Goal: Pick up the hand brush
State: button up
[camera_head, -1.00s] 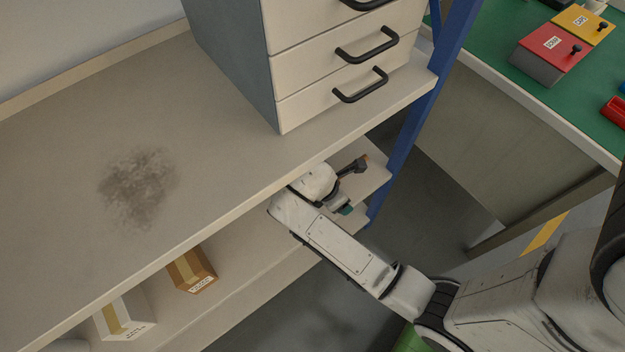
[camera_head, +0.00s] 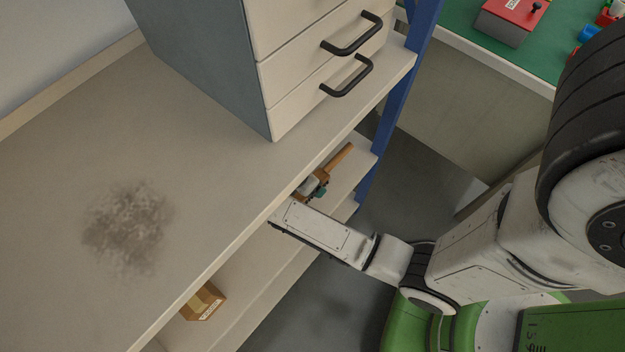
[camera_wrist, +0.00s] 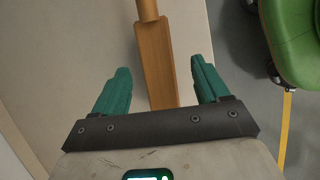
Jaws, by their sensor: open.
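The hand brush (camera_wrist: 152,45) has an orange-brown wooden back with a narrower handle at the top of the wrist view. It lies on the pale lower shelf (camera_wrist: 82,32). In the head view, part of the brush (camera_head: 340,158) shows below the upper shelf's edge. My gripper (camera_wrist: 160,68) is open, with one teal finger on each side of the brush's wide part. Gaps show between the fingers and the wood. The bristles are not visible, and the lower end of the brush is hidden behind my gripper's palm.
The upper shelf (camera_head: 60,150) overhangs my wrist and bears a drawer cabinet (camera_head: 200,60) and a dark smudge (camera_head: 128,228). A blue upright (camera_head: 395,110) stands close to the brush. A cardboard box (camera_head: 203,302) sits on the lower shelf.

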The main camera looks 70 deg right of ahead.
aim_at(322, 174)
jog(key=shift+d+b+x, duration=0.25)
jog(key=shift+b+x, duration=0.35)
jog(key=shift+x, duration=1.7)
jog(key=shift+r, duration=0.1)
jog(key=shift+c, duration=0.3)
jog(key=c, duration=1.1)
